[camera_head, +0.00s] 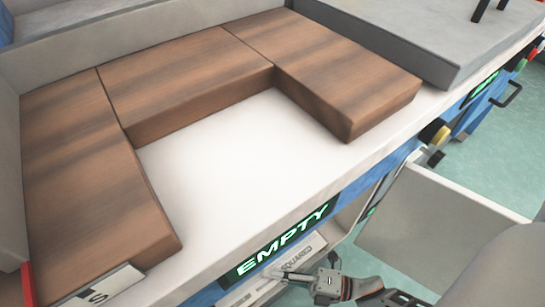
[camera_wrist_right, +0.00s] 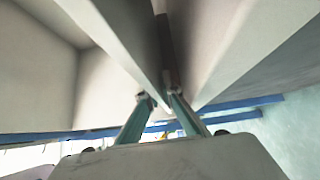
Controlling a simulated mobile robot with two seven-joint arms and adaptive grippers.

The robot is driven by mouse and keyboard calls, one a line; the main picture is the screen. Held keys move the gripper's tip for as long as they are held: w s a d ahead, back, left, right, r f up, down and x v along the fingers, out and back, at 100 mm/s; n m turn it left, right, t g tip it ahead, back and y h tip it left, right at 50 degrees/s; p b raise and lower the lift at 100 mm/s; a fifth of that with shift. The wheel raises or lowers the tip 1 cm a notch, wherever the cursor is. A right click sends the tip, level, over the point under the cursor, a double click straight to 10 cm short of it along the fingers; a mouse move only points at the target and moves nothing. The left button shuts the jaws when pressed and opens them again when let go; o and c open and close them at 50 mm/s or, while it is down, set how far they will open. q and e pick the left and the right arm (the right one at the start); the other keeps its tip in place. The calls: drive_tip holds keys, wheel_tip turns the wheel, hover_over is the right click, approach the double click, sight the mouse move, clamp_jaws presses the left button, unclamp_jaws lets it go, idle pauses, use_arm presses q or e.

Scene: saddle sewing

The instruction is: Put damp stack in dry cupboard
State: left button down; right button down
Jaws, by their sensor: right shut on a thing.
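My right gripper (camera_head: 278,272) is low in front of the bench, below the green-lit "EMPTY" sign (camera_head: 283,240). Its fingers are shut at a pale piece marked "SQUARED" (camera_head: 305,255), in the opening under the sign. In the right wrist view my fingers (camera_wrist_right: 160,98) close at the narrow edge of a pale slab (camera_wrist_right: 120,45); what they grip is mostly hidden. I cannot tell which thing is the damp stack or the dry cupboard. My left gripper is out of view.
Brown wood-like blocks (camera_head: 185,75) form a U on the white bench top (camera_head: 225,165). A white open panel (camera_head: 430,225) juts out right of my right gripper. A grey slab (camera_head: 420,35) lies at the back right. A grey rounded shape (camera_head: 500,260) fills the lower right corner.

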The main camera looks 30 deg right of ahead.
drive_tip(key=c, duration=2.5)
unclamp_jaws()
drive_tip(key=shift+c, duration=0.2)
drive_tip(key=shift+r, duration=0.15)
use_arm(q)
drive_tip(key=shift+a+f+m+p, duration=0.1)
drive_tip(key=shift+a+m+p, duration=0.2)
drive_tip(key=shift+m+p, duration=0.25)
use_arm(e)
drive_tip(key=v, duration=1.2)
